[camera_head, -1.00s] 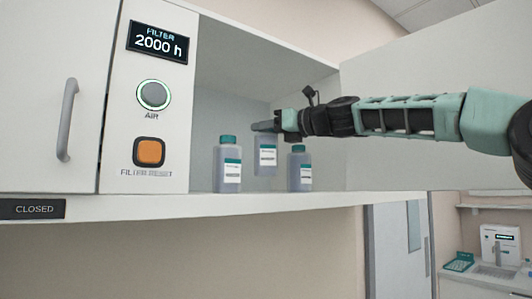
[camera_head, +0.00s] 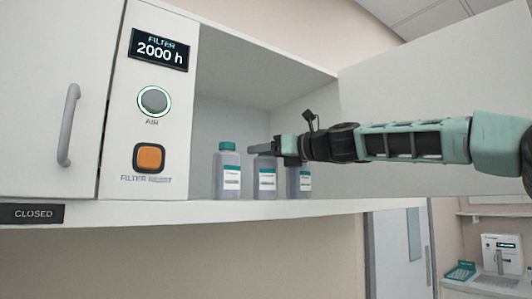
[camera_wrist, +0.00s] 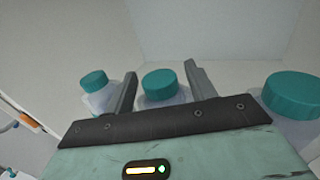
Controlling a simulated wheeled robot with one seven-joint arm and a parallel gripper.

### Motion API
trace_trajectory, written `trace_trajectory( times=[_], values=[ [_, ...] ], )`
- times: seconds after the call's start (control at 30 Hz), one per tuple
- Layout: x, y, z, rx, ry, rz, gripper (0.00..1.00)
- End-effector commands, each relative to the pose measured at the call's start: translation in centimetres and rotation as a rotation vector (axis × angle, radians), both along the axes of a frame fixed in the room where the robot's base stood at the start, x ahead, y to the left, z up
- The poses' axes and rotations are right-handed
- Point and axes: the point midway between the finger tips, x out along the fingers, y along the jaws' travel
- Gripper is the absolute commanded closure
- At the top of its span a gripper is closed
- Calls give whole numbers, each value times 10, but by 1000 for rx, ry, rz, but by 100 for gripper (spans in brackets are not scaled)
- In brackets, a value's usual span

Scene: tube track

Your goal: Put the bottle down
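A grey-blue bottle with a white label (camera_head: 265,181) is the middle one of three in the open cabinet. Its base looks level with its neighbours' bases, at or very near the shelf (camera_head: 330,198). In the head view my gripper (camera_head: 262,148) covers its top. In the wrist view its teal cap (camera_wrist: 160,83) shows between my two fingers (camera_wrist: 160,90), which lie against its sides. My gripper appears shut on it. The bottle looks upright.
A similar bottle (camera_head: 227,172) stands close on the left, and another (camera_head: 299,183) on the right, partly hidden by my gripper. The cabinet's open door (camera_head: 430,75) is behind my arm. A control panel (camera_head: 149,100) is at the left.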

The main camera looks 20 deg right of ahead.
Motion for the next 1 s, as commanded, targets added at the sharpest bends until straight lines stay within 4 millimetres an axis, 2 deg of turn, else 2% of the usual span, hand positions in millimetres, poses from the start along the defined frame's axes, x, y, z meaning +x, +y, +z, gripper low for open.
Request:
trace_trajectory(
  times=[0.13,0.27,1.0],
  values=[
    [0,0,4,0,0,0,45],
    [-7,-8,0,1,-2,-4,45],
    [-79,-70,-1,1,-2,-4,45]
  ],
)
